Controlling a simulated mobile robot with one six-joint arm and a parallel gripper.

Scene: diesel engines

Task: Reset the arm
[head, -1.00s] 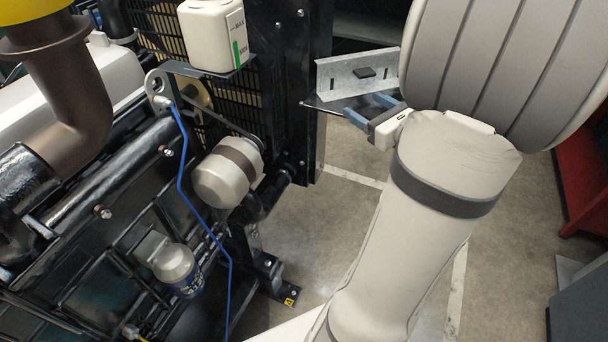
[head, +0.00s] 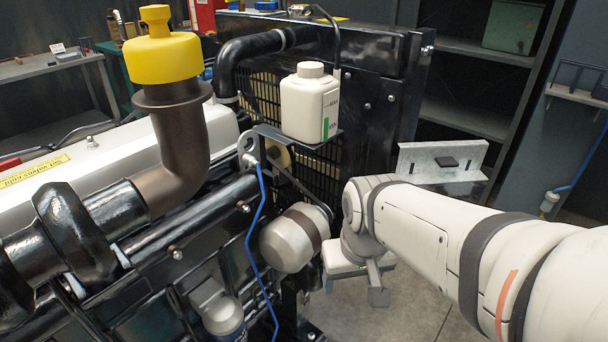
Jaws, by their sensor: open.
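My arm (head: 430,230) reaches in from the right edge in the head view, its wrist bent downward beside the engine. My gripper (head: 354,287) hangs below the wrist, pointing down, with its fingers apart and nothing seen between them. It is just right of the round grey-white canister (head: 294,238) on the engine's side, and I cannot tell the exact gap. Part of the gripper is hidden by the wrist.
The diesel engine (head: 170,240) fills the left, with a yellow-capped brown pipe (head: 163,55), a white coolant bottle (head: 309,105) and a blue cable (head: 258,220). A metal bracket plate (head: 442,160) stands behind my arm. Shelves (head: 465,118) are at the back; some floor (head: 420,310) is clear.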

